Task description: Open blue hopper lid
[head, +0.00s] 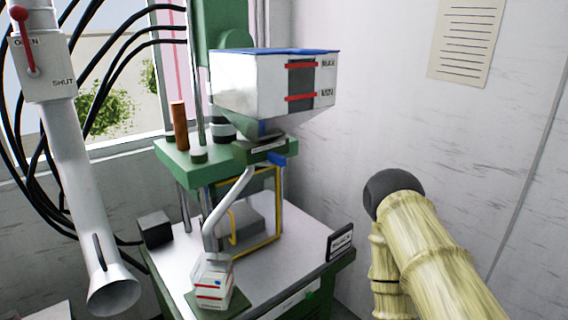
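The lid lies level on the rim and looks closed. The hopper front has a dark window with two red marks labelled MAX and MIN. Part of my arm shows at the lower right, well apart from the hopper. My gripper is not in view.
The green machine (178,153) has posts and a yellow-framed guard (279,205) above a grey table (180,262). A white pipe (75,175) with a red OPEN/SHUT lever (25,40) hangs at left. A small white box (213,285) sits in front. Black cables hang at left.

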